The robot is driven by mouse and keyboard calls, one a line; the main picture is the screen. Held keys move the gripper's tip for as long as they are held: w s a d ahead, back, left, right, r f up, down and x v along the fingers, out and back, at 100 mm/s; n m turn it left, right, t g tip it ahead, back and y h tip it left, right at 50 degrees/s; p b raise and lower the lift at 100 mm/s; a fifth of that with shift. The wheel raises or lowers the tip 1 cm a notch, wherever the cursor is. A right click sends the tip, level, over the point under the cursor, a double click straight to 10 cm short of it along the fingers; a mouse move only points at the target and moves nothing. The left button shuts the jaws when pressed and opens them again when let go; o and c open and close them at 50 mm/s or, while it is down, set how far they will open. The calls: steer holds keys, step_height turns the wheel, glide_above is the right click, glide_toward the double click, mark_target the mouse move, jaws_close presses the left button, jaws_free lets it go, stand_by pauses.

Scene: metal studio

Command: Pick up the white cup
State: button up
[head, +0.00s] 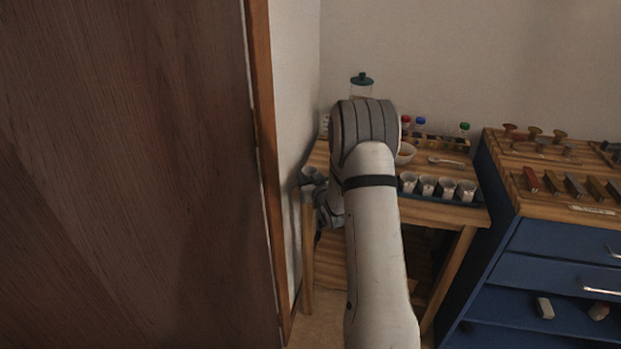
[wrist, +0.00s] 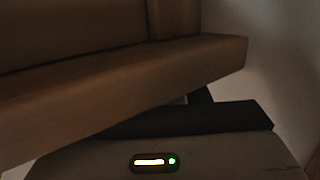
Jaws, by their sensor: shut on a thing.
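Several small white cups (head: 427,185) stand upright in a row on a dark blue tray (head: 478,203) on the wooden table. My gripper (head: 312,178) is at the table's left front corner, well left of this row and apart from it. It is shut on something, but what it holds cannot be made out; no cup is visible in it. In the wrist view the dark gripper (wrist: 195,112) is close to a brown wooden beam that fills the upper left. My arm may hide part of the table and further objects.
A bowl (head: 404,153), a spoon (head: 446,161), a lidded jar (head: 361,85) and bottles (head: 420,124) are on the table. A blue drawer cabinet (head: 545,250) stands to the right. A large wooden panel (head: 120,170) and a wall close off the left.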

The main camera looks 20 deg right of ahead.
steer(key=shift+c, duration=1)
